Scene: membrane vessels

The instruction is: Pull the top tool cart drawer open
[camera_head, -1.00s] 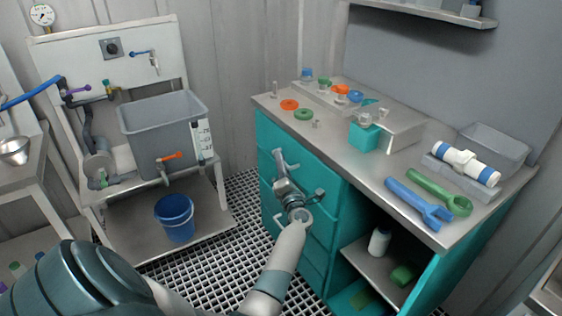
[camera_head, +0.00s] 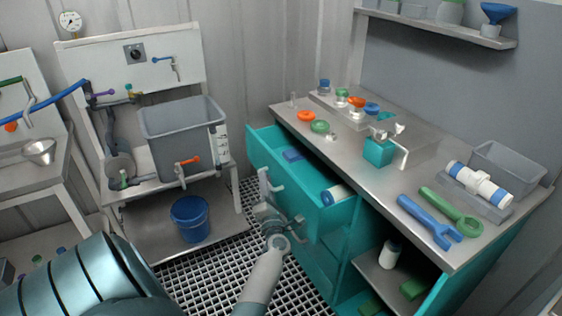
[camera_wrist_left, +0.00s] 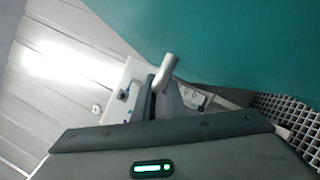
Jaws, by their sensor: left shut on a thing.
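The top tool cart drawer (camera_head: 295,200) is teal and stands pulled out from the cart, with its inside showing. A blue item (camera_head: 293,155) and a white and blue cylinder (camera_head: 337,194) lie in it. My left gripper (camera_head: 266,189) is at the drawer's front and shut on its grey bar handle (camera_head: 275,187). In the left wrist view the handle (camera_wrist_left: 164,72) shows between the dark fingers (camera_wrist_left: 160,98), beside the teal drawer front (camera_wrist_left: 215,45). The exact finger contact is partly hidden. My right gripper is not in view.
The cart top (camera_head: 340,148) holds colored rings, a teal block (camera_head: 378,152), a blue wrench (camera_head: 428,222) and a green wrench (camera_head: 452,213). A grey tank (camera_head: 183,130) on a stand and a blue bucket (camera_head: 190,218) are at left. Grated floor lies between.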

